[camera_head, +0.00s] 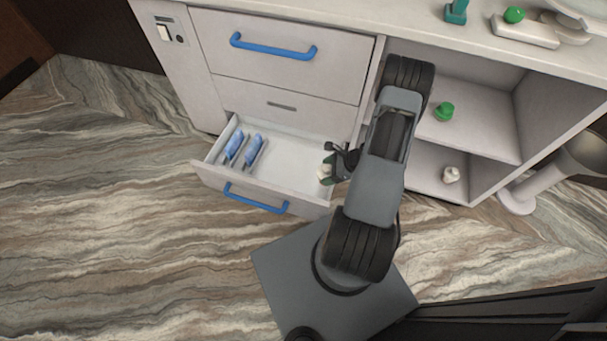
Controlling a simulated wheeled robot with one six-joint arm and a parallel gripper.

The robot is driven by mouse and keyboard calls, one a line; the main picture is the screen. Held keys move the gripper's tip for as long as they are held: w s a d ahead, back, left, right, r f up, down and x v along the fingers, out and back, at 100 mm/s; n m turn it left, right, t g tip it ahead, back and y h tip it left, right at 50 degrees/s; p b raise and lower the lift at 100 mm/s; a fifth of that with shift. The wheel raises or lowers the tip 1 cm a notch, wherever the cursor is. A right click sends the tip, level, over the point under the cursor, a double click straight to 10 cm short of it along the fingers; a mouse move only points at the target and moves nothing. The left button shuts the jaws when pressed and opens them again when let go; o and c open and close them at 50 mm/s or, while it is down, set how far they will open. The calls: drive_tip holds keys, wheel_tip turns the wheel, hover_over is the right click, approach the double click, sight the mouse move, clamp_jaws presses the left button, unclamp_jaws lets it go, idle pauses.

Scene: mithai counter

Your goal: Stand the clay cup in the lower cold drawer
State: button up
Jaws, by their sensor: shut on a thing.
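The lower drawer (213,176) is pulled open below the cabinet, with a blue handle on its front. My gripper (327,167) is at the drawer's right end, shut on a small pale cup (322,174), which I take to be the clay cup. The cup looks about upright at the drawer's right side. From this angle I cannot tell whether it touches the drawer floor or hangs above it. My gripper and arm hide part of the cup and the drawer's right wall.
Two blue-topped items (253,148) stand at the drawer's left; its middle floor is bare. The upper drawer (285,75) is shut. Open shelves at right hold a green object (443,111) and a pale one (450,174). A white pedestal (520,198) stands further right.

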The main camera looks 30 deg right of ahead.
drive_tip(key=shift+w+d+f+m+t+h, duration=0.4)
drive_tip(key=shift+d+f+m+t+h, duration=0.1)
drive_tip(key=shift+d+f+m, duration=0.3)
drive_tip(key=shift+w+f+m+b, duration=0.15)
drive_tip(key=shift+w+m+b, duration=0.15)
drive_tip(key=shift+b, duration=0.1)
drive_tip(key=w+a+f+b, duration=0.3)
drive_tip(key=w+a+f, duration=0.1)
drive_tip(key=w, duration=0.4)
drive_tip(key=b, duration=0.3)
hover_over(301, 177)
drive_tip(key=shift+f, duration=4.35)
drive_tip(key=shift+f, duration=0.15)
